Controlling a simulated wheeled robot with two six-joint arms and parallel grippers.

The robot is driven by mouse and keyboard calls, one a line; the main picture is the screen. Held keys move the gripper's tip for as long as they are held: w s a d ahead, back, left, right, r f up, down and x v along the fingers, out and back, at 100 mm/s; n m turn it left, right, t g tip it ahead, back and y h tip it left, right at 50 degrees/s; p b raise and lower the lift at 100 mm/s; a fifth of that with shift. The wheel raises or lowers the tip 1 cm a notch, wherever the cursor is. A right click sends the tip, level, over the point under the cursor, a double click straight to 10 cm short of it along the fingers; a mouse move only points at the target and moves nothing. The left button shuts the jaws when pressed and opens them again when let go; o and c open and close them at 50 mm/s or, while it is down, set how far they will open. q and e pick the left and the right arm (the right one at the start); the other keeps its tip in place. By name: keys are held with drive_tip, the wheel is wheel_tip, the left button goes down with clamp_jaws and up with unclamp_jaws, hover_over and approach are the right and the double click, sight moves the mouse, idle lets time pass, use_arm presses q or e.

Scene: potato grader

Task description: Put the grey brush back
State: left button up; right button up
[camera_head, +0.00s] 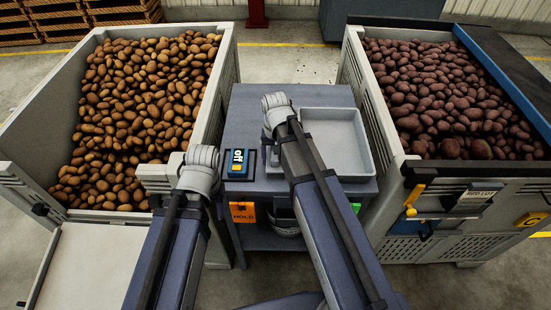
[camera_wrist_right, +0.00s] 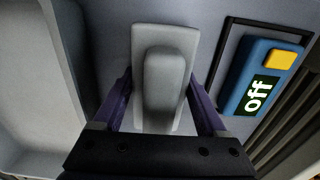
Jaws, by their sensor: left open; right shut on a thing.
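The grey brush (camera_wrist_right: 165,75), a pale grey block with a raised grip, is in the right wrist view between the two fingers of my right gripper (camera_wrist_right: 163,105), which is shut on it. It is over the grey table top, between the tray and the blue device; I cannot tell whether it touches the top. In the head view my right arm hides the brush and the right fingers. My left gripper (camera_head: 200,165) is open, at the table's left side by the left bin; its fingers are mostly hidden by its wrist.
The blue device reading "off" (camera_head: 238,162) lies on the table (camera_head: 250,105), left of my right arm. A shallow grey tray (camera_head: 372,155) is on the right. A bin of brown potatoes (camera_head: 225,75) stands left, a bin of red ones (camera_head: 352,60) right.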

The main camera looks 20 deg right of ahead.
drive_tip(key=o, duration=1.4)
wheel_tip(320, 180, up, 12)
drive_tip(key=p, duration=1.2)
drive_tip(key=shift+r+p, duration=0.2)
drive_tip(key=shift+p, duration=0.1)
drive_tip(key=s+a+n, duration=0.2)
drive_tip(key=s+a, duration=0.1)
drive_tip(key=s, duration=0.1)
drive_tip(key=s+a+n, duration=0.2)
drive_tip(key=s+a, duration=0.2)
drive_tip(key=s, duration=0.1)
drive_tip(key=s+a+n+h, duration=0.1)
drive_tip(key=s+a+n, duration=0.2)
drive_tip(key=s, duration=0.2)
drive_tip(key=shift+a, duration=0.2)
